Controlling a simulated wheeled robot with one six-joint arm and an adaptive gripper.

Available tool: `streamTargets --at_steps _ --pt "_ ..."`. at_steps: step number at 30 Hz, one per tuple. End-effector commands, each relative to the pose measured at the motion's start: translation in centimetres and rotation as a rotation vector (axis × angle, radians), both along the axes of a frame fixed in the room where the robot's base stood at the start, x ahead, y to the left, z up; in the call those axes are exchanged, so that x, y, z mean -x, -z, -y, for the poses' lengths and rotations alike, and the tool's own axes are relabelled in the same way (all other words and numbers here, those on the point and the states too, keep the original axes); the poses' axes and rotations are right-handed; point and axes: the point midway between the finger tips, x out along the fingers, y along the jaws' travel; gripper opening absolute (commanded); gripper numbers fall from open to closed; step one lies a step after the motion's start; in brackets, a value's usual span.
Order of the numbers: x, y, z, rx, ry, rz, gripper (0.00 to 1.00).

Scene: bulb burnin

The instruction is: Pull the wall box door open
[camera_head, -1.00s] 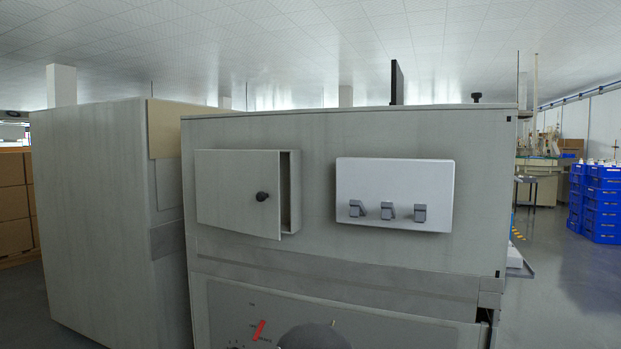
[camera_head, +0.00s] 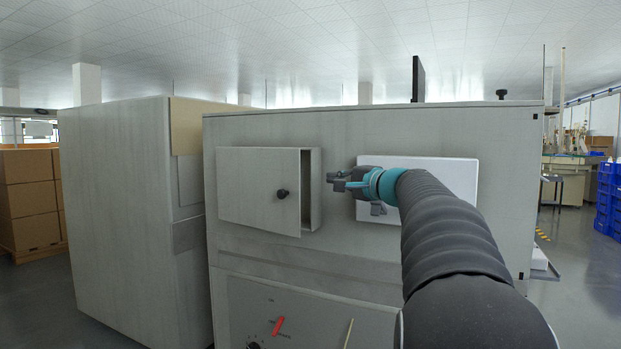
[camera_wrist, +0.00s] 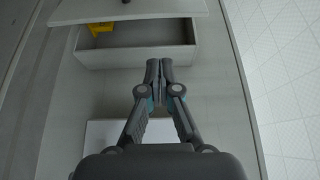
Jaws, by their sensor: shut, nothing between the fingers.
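The wall box (camera_head: 312,188) is a grey box on the front of a large grey cabinet. Its door (camera_head: 250,188) stands ajar, with a gap along its right edge, and carries a round black knob (camera_head: 283,194). In the wrist view the door (camera_wrist: 150,12) is at the top, and the open box (camera_wrist: 150,55) shows a yellow item (camera_wrist: 100,28) inside. My gripper (camera_head: 332,180) is shut and empty, just right of the box and apart from the knob. Its closed fingertips (camera_wrist: 160,64) also show in the wrist view, by the box's side wall.
A white switch panel (camera_head: 460,172) is right of the box, partly hidden behind my arm. A second grey cabinet (camera_head: 130,210) stands at the left, with brown cartons (camera_head: 32,195) beyond it. Blue crates (camera_head: 606,195) stand at the far right.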

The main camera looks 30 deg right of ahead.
Motion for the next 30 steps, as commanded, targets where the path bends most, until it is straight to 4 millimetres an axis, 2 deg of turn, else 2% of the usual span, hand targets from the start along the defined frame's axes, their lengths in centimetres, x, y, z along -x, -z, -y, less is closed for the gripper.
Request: streamTargets --at_steps 12,18,23,30 --pt "-6.3 -0.1 -1.4 0.001 -0.004 -0.002 0.0" --pt "-8.6 0.0 -1.8 0.0 -0.003 -0.002 0.0" --pt "-9.4 0.0 -2.0 0.001 -0.002 -0.001 0.0" --pt "-9.5 0.0 -2.0 0.001 -0.002 -0.001 0.0"
